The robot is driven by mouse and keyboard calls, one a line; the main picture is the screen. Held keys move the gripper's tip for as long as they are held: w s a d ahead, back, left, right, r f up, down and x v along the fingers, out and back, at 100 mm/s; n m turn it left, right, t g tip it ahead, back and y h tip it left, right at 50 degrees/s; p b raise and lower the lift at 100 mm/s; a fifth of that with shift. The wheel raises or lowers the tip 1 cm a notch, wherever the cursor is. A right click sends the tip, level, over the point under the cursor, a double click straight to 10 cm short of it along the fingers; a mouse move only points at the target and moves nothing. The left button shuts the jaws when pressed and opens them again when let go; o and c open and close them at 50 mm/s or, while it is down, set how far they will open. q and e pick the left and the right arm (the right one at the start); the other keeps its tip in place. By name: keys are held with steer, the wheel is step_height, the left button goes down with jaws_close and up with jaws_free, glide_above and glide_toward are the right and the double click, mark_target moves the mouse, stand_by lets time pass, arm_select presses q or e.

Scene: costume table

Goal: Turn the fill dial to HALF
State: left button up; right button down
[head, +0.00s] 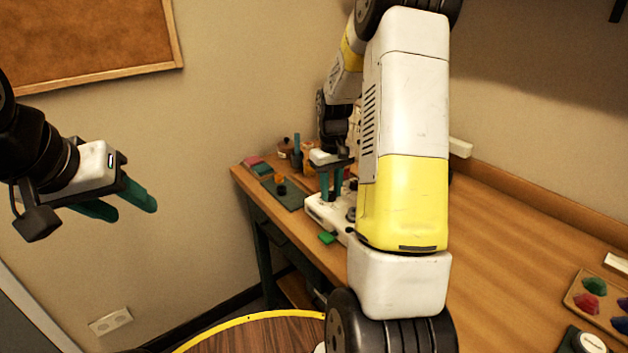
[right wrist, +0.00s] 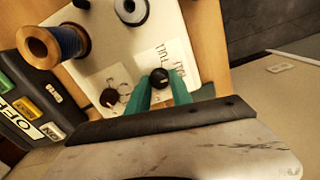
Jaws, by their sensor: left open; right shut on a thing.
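The fill dial (right wrist: 160,78) is a small black knob on a white panel (right wrist: 132,68) in the right wrist view. Printed labels beside it include FULL above and another word to its right that looks like HALF. A pale mark shows on the knob, but its exact setting is too small to tell. My right gripper (right wrist: 165,88) has its green fingers shut on the knob. In the head view my right gripper (head: 332,196) reaches down to the white machine (head: 316,210), and my arm hides part of it. My left gripper (head: 133,211) is open and empty, away from the table.
A second black knob (right wrist: 108,97) sits left of the dial. A green block (head: 327,238) lies by the machine.

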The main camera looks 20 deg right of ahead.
mark_target(331, 193)
stand_by(0.3)
steer(key=c, duration=1.1)
jaws_free()
steer(key=shift+c, duration=0.2)
steer(key=shift+r, duration=0.1)
step_height(331, 193, up, 8)
steer(key=shift+f, duration=0.15)
